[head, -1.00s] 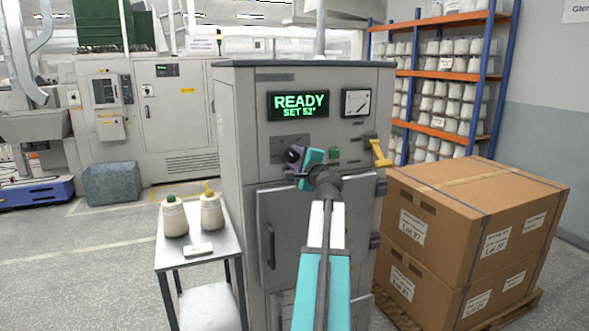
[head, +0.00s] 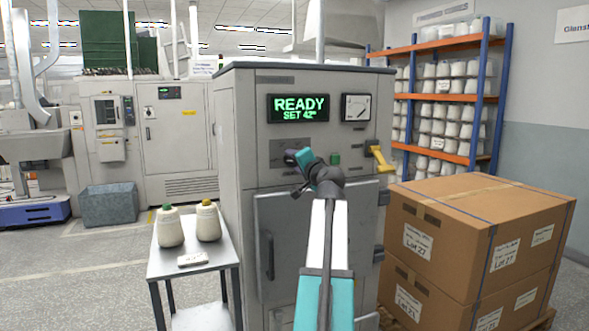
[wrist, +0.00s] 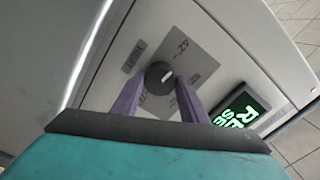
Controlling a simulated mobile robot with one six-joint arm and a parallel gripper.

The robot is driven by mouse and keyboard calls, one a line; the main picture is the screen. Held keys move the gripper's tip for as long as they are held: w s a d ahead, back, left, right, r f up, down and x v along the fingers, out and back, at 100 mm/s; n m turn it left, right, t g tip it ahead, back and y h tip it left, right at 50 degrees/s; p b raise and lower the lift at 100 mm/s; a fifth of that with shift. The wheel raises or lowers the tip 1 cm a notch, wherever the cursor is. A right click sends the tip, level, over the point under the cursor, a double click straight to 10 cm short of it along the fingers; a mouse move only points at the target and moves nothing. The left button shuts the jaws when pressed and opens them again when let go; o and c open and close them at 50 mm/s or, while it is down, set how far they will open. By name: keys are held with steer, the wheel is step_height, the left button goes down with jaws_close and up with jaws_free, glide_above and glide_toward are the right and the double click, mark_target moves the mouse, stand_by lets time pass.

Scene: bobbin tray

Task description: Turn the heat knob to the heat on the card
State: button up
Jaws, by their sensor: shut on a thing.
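The heat knob (wrist: 159,74) is round and black with a pale pointer line, on a grey plate on the machine's front panel. My gripper (head: 290,157) is at the knob, its two purple fingers shut on the knob's sides in the wrist view. In the head view my gripper mostly hides the knob. The green display (head: 298,108) above it reads READY, SET 42°; part of it shows in the wrist view (wrist: 243,112). A small white flat item (head: 192,260), perhaps the card, lies on the side table; I cannot read it.
Two yarn cones (head: 170,228) stand on the side table (head: 215,262) left of the machine (head: 235,160). A yellow handle (head: 381,160) sticks out right of the knob. Stacked cardboard boxes (head: 450,215) stand close on the right. Open floor lies to the left.

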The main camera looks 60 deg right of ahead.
steer(key=shift+r, duration=0.25)
steer(key=o, duration=1)
steer(key=shift+w+f+n, duration=0.1)
steer(key=shift+n, duration=0.2)
steer(key=shift+o, duration=0.2)
steer(key=shift+f, duration=0.1)
steer(key=v, duration=1.4)
steer(key=shift+w, duration=0.1)
